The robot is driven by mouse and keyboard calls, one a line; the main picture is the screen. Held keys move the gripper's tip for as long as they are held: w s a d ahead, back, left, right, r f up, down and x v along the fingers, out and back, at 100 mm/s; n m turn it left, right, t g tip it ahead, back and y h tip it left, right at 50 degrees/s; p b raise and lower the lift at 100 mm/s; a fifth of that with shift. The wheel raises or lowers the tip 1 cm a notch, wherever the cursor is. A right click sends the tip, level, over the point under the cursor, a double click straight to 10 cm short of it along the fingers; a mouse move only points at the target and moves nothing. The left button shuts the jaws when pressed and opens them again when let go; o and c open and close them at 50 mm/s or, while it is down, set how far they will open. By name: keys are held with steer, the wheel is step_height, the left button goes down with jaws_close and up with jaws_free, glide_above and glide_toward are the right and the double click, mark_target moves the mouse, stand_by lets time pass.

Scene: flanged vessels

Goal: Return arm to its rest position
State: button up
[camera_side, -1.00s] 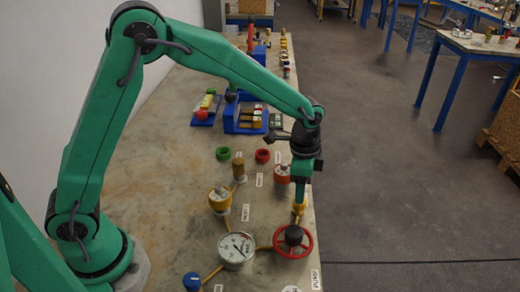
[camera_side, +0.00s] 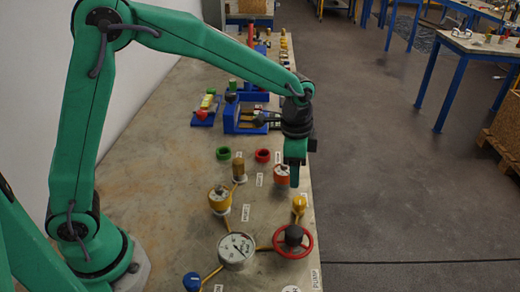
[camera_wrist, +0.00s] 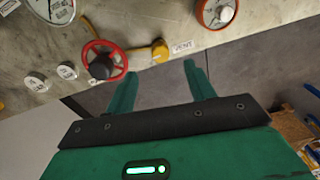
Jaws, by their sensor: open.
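My gripper (camera_side: 295,178) points down above the right edge of the table, near the red-topped vessel (camera_side: 281,177). In the wrist view its two green fingers (camera_wrist: 158,88) stand apart with nothing between them. The red handwheel (camera_side: 293,240) with a dark hub and the yellow fitting (camera_side: 299,204) lie below the gripper in the side view. Both also show beyond the fingers in the wrist view, the handwheel (camera_wrist: 101,65) at left and the yellow fitting (camera_wrist: 159,51) near the middle.
A white-faced gauge (camera_side: 236,248), a blue knob (camera_side: 192,281) and a yellow vessel (camera_side: 220,199) stand on the table (camera_side: 165,190). A green ring (camera_side: 223,153) and a red ring (camera_side: 262,155) lie farther back, before a blue rack (camera_side: 232,122).

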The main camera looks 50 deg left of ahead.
steer(key=s+a+r+n+t, duration=0.2)
steer(key=s+a+r+n, duration=0.3)
steer(key=s+a+r, duration=0.4)
steer(key=s+a+r+n+t, duration=0.1)
steer(key=s+a+n, duration=0.1)
steer(key=s, duration=0.4)
steer(key=s+a+r+n+t, duration=0.1)
steer(key=s+a+n, duration=0.1)
steer(key=s, duration=0.4)
steer(key=shift+s+a+r+n+t, duration=0.25)
steer(key=shift+n+t, duration=0.15)
steer(key=shift+n, duration=0.2)
